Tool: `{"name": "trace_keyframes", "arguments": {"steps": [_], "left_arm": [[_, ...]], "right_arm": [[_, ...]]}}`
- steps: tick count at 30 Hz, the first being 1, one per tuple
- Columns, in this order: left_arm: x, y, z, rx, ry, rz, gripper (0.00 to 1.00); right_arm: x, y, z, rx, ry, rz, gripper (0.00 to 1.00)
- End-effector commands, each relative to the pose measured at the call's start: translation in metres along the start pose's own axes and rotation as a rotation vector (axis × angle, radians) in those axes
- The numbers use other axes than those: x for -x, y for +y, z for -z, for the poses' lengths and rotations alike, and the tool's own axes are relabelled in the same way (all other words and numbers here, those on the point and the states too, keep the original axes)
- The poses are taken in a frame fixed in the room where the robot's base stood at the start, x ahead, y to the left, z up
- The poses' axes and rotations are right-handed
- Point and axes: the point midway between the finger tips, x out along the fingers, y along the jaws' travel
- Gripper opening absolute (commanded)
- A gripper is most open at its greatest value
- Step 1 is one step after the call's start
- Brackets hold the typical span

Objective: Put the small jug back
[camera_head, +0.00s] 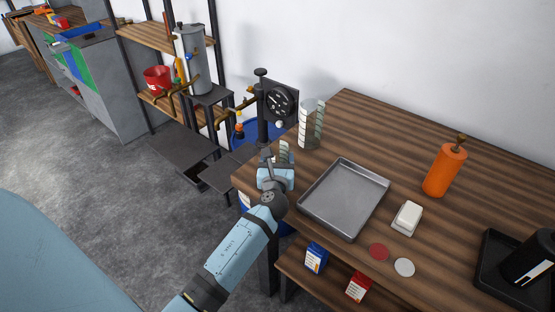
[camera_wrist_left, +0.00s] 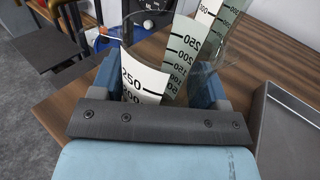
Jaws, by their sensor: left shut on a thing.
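My left gripper (camera_head: 277,163) is at the left end of the wooden table (camera_head: 395,130). It is shut on the small jug (camera_head: 285,151), a clear vessel with printed measuring scales. In the left wrist view the small jug (camera_wrist_left: 145,80) stands between the fingers, its scale reading 250 at the top; the gripper hides its lower part. I cannot tell whether its base touches the table. A taller clear jug (camera_head: 311,125) stands upright on the table just behind, and its top shows in the left wrist view (camera_wrist_left: 207,10). My right gripper is not in view.
A metal tray (camera_head: 344,198) lies right of my left gripper. Further right are a white block on a dish (camera_head: 407,217), an orange bottle (camera_head: 445,170) and a black tray (camera_head: 490,284). A dial gauge (camera_head: 280,103) on a black stand is behind the table's left end.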

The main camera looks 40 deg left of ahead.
Motion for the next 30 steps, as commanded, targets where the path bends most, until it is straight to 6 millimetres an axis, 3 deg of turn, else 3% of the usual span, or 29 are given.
{"name": "trace_keyframes", "arguments": {"steps": [1, 3, 4, 14, 30], "left_arm": [[0.0, 0.0, 0.001, 0.0, 0.0, 0.0, 0.75], [0.0, 0.0, 0.001, 0.0, 0.0, 0.0, 0.91], [0.0, 0.0, 0.001, 0.0, 0.0, 0.0, 0.93], [0.0, 0.0, -0.005, 0.0, 0.0, 0.0, 0.93], [0.101, 0.0, -0.001, 0.0, 0.002, 0.0, 0.93]], "right_arm": [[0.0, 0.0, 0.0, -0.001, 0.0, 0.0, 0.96], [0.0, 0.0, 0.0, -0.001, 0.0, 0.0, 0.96], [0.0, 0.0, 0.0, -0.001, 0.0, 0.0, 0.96], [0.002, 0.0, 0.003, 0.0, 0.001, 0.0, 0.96], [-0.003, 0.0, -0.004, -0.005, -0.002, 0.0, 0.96]]}}
